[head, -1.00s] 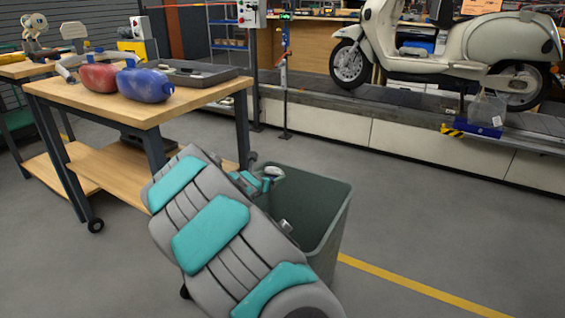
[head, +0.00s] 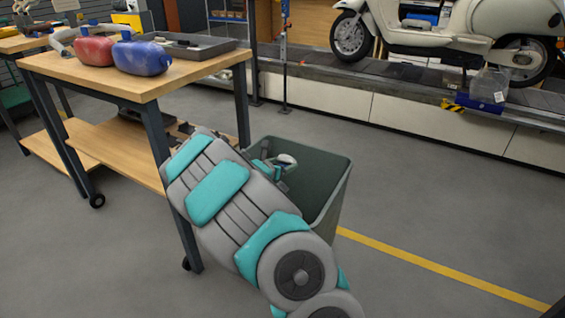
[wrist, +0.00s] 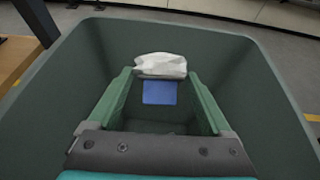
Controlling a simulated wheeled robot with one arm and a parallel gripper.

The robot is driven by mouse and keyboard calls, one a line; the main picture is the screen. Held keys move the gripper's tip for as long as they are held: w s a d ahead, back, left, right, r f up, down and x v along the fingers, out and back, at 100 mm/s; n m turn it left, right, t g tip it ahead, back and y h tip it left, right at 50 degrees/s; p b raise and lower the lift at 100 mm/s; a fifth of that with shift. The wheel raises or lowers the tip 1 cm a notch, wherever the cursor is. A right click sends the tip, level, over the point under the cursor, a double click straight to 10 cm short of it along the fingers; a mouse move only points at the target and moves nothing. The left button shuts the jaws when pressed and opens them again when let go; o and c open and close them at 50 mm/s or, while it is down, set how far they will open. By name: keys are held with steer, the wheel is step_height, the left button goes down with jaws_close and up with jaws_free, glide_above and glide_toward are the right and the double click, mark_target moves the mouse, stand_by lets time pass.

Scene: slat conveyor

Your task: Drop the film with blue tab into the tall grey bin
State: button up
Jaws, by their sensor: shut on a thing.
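The film (wrist: 160,65) is a crumpled whitish piece with a blue tab (wrist: 160,92) hanging under it. My gripper (wrist: 160,77) is shut on the film, which sits between the green fingertips in the wrist view. The tall grey bin (wrist: 60,110) surrounds the fingers and the film, with its walls on the far side and both flanks. In the head view the bin (head: 335,205) stands on the floor, and my gripper (head: 276,170) is at its opening, partly hidden by my arm. The film's contact with the bin's walls or floor cannot be told.
A wooden workbench (head: 190,88) with a red bottle (head: 94,50) and a blue bottle (head: 141,56) stands left of the bin. The conveyor (head: 410,83) carries a cream scooter (head: 450,35) behind. The floor right of the bin is clear, crossed by a yellow line (head: 430,262).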

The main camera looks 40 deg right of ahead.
steer(key=o, duration=1.2)
steer(key=shift+v, duration=3.9)
